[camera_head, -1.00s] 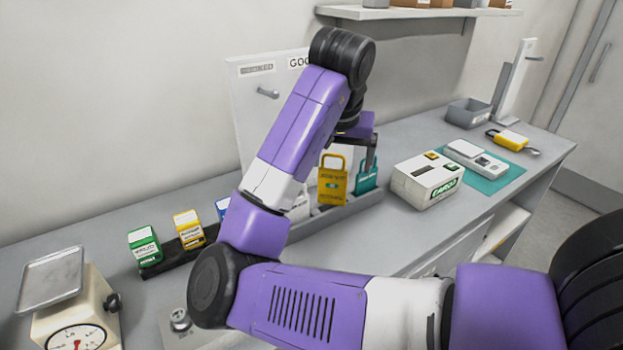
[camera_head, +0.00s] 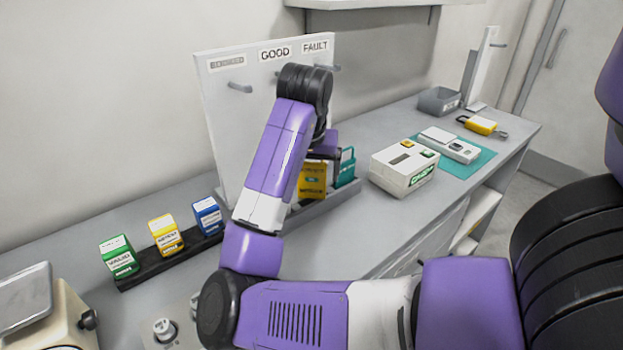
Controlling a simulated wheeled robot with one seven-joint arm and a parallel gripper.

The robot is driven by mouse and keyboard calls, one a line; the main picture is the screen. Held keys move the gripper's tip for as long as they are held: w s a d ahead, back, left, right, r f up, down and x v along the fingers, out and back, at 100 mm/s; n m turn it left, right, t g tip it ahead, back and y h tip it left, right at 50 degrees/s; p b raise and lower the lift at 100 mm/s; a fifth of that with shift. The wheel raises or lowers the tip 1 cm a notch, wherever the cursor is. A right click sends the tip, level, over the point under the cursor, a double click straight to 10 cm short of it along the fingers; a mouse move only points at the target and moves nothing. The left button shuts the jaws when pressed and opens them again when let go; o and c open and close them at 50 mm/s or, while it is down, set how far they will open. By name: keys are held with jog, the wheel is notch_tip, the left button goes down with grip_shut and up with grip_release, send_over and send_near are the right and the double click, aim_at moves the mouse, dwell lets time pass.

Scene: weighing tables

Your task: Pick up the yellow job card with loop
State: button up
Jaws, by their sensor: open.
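The yellow job card (camera_head: 313,183) stands upright in the grey rack (camera_head: 343,196), left of a teal card (camera_head: 346,168). In the earlier view its loop showed at the top; now my arm and gripper cover the loop and upper part. My gripper (camera_head: 323,157) is open and points down right over the yellow card. Its fingertips are mostly hidden, so I cannot tell whether they surround the loop or touch it.
A white board (camera_head: 217,95) with pegs stands behind the rack. Green, yellow and blue blocks (camera_head: 207,215) sit in a dark holder at left. A cream box (camera_head: 404,170), a small scale (camera_head: 450,145) and a yellow padlock-like item (camera_head: 482,125) lie to the right.

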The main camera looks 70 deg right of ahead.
jog(key=shift+c, duration=0.4)
jog(key=c, duration=1.5)
notch_tip(320, 180, up, 10)
jog(key=shift+r+p, duration=0.1)
jog(key=shift+p, duration=0.55)
